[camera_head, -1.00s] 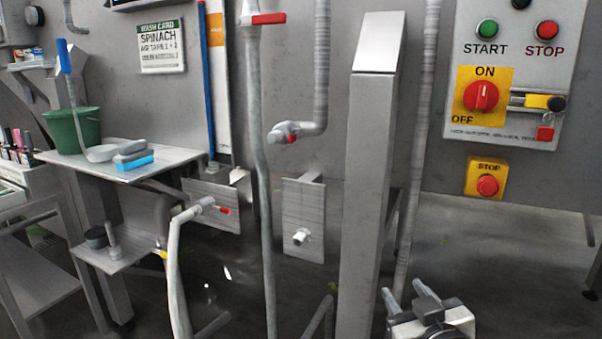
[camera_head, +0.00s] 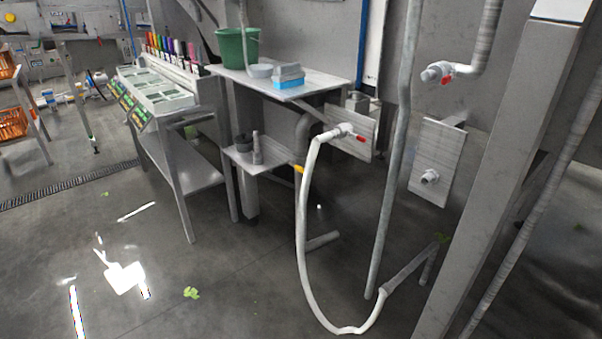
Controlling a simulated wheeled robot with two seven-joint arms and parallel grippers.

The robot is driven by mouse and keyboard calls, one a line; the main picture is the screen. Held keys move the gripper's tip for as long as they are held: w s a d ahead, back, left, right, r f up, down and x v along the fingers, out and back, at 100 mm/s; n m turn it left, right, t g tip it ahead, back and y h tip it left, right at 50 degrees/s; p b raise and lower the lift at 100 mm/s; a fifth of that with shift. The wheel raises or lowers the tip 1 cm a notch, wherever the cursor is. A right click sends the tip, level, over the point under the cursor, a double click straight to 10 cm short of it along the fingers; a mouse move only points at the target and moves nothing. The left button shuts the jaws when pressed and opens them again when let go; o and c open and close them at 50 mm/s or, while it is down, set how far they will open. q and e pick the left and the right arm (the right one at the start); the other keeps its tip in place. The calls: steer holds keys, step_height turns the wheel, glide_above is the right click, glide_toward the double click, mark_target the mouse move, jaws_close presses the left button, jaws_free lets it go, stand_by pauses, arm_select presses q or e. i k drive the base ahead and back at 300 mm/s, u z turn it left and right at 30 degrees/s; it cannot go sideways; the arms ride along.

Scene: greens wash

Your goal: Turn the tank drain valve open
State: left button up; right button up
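Two small valves with red handles show, and I cannot tell whether either is the tank drain valve. One, a hose valve (camera_head: 345,131), sits on a grey plate with a white hose (camera_head: 302,230) running from it down to the floor. The other, a pipe-end valve (camera_head: 437,73), is on the bent grey wall pipe at upper right. A bare spout (camera_head: 430,177) without a visible handle sticks out of a second grey plate (camera_head: 446,150). No tank can be made out for certain. Neither of my grippers is in view.
A thick grey post (camera_head: 510,170) blocks the right. The floor at left is mostly clear.

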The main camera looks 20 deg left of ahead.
mark_target(300, 168)
steer(key=k, duration=0.3)
steer(key=u, duration=1.35)
steer(key=i, duration=0.7)
steer(key=z, duration=1.05)
steer(key=i, duration=1.3)
steer(key=u, duration=0.65)
